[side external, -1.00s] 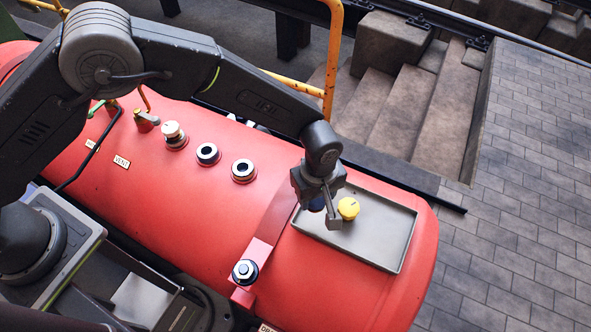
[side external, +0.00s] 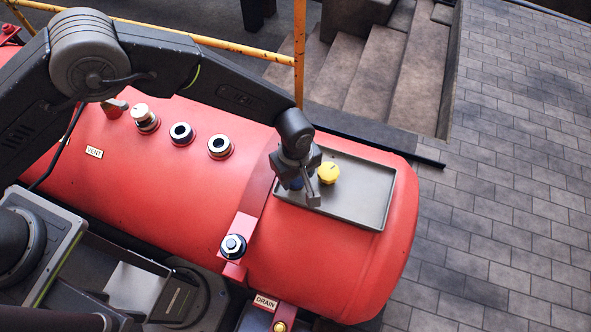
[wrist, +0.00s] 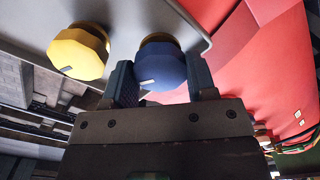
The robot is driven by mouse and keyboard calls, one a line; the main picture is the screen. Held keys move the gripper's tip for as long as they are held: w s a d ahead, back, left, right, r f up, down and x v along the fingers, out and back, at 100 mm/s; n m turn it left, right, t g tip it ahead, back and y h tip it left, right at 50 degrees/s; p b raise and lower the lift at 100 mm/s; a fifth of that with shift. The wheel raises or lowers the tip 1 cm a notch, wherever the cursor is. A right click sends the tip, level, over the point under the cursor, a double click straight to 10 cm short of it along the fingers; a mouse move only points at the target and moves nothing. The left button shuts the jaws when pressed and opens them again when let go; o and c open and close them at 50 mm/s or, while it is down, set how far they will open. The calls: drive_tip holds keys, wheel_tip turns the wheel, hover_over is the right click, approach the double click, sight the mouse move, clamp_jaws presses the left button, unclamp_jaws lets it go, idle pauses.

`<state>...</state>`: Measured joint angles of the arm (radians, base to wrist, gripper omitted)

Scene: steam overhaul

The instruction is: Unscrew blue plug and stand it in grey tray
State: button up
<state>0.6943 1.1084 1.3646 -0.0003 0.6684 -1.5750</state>
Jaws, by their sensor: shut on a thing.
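The blue plug (wrist: 162,66) is between the two fingers of my gripper (wrist: 160,85) in the wrist view, and the gripper is shut on it. In the side view my gripper (side external: 302,190) is over the left part of the grey tray (side external: 372,212); only a little of the blue plug (side external: 296,184) shows behind the fingers. A yellow plug (side external: 328,173) stands in the tray just right of my gripper; it also shows left of the blue plug in the wrist view (wrist: 78,52). I cannot tell whether the blue plug touches the tray floor.
The tray lies on a red boiler (side external: 330,265). The tray's right part is clear. A yellow rail (side external: 299,60) stands behind.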

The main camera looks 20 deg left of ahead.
drive_tip(key=shift+f, duration=0.35)
idle(0.5)
drive_tip(key=o, duration=1.2)
drive_tip(key=shift+c, duration=1)
drive_tip(key=shift+r, duration=3.5)
